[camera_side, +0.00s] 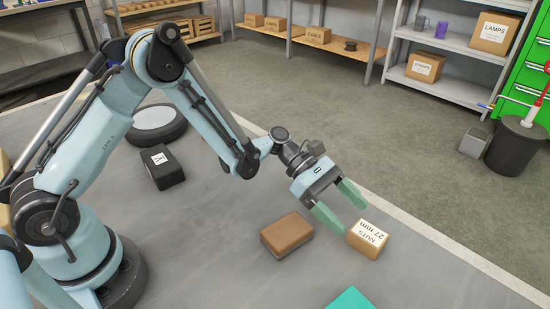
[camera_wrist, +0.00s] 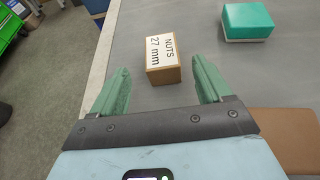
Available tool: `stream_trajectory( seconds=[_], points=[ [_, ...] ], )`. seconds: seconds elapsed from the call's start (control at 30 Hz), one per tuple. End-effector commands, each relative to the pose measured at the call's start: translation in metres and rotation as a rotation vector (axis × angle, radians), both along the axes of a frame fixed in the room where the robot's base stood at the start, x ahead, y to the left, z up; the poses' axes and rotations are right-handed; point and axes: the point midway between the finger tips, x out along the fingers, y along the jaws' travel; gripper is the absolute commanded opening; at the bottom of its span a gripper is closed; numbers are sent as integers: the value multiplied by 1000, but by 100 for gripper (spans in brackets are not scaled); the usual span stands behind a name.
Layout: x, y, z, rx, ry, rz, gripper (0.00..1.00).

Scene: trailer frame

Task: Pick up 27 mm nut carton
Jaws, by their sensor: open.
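My gripper (camera_side: 342,207) has green fingers, spread open and empty, above and just behind the carton in the side view. The fingers also show in the wrist view (camera_wrist: 163,78). I cannot tell the exact height of the fingertips above the carton.
A brown box (camera_side: 287,235) lies left of the carton. A teal-topped box (camera_wrist: 249,21) lies beyond it to the right. A black box (camera_side: 162,167) and a round tyre-like object (camera_side: 155,124) lie farther left.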

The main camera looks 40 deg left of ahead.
Motion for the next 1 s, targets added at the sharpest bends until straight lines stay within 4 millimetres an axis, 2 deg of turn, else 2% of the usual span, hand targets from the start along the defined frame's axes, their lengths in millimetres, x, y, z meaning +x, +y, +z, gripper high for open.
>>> stream_trajectory(
  seconds=[0.27, 0.6, 0.87, 0.9, 1.0],
  points=[
    [0, -20, -9, 1, -1, -3, 78],
    [-1, -60, -26, 1, -1, -2, 78],
    [-1, -63, -27, 1, -1, 1, 78],
    [-1, -63, -27, 1, -1, 1, 76],
    [-1, -62, -27, 1, -1, 1, 61]
  ],
)
